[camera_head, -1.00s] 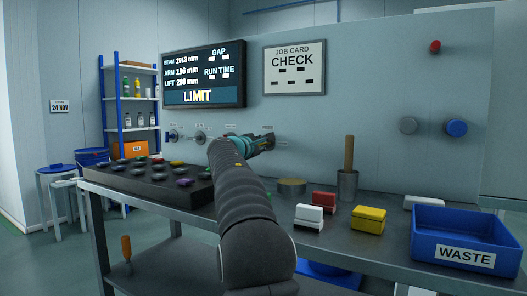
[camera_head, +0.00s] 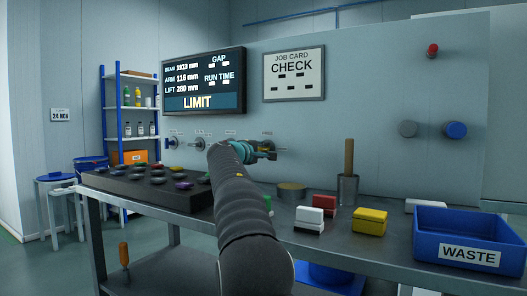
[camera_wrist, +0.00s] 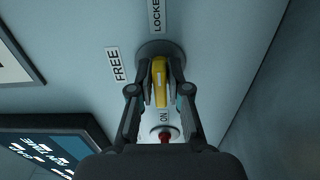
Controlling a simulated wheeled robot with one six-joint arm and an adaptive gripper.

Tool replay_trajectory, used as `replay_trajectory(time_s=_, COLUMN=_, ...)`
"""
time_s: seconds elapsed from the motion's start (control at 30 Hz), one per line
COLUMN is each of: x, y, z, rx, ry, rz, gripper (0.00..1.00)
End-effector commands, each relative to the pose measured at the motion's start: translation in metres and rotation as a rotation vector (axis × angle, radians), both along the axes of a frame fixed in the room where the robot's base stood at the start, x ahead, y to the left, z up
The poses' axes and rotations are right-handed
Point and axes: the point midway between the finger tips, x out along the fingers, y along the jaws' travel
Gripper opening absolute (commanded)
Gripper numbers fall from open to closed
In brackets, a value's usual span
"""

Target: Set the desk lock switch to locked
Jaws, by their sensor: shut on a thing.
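The lock switch is a yellow lever (camera_wrist: 160,82) on a round grey base (camera_wrist: 149,50) on the wall panel. My gripper (camera_wrist: 161,90) is shut on the lever, with one finger on each side of it. In the wrist view the lever lies nearly upright, its upper end towards the LOCKED label (camera_wrist: 156,14). The FREE label (camera_wrist: 115,66) is to the upper left of the lever. In the head view my gripper (camera_head: 268,151) is at the rightmost control of the panel's lower row and largely hides the switch.
A red knob (camera_wrist: 165,136) with an ON label (camera_wrist: 164,117) is close below the fingers in the wrist view. The display (camera_head: 204,80) reads LIMIT. The bench below holds a dark button board (camera_head: 140,190), a yellow block (camera_head: 369,222) and a blue WASTE bin (camera_head: 428,245).

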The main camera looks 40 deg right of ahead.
Motion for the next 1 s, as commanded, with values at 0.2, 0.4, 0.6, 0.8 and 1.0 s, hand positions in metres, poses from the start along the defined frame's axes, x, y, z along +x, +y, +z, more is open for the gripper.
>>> replay_trajectory(time_s=0.2, x=0.001, y=0.001, z=0.001, rx=-0.002, ry=-0.001, rz=0.003, gripper=0.0)
replay_trajectory(time_s=0.4, x=0.0, y=0.0, z=0.001, rx=-0.001, ry=0.001, rz=0.002, gripper=0.38)
replay_trajectory(time_s=0.6, x=0.0, y=0.0, z=0.0, rx=-0.001, ry=0.001, rz=0.001, gripper=0.38)
replay_trajectory(time_s=0.8, x=-0.004, y=0.011, z=0.001, rx=-0.001, ry=0.002, rz=0.002, gripper=0.38)
replay_trajectory(time_s=1.0, x=-0.016, y=0.043, z=0.002, rx=-0.001, ry=0.002, rz=0.005, gripper=0.38)
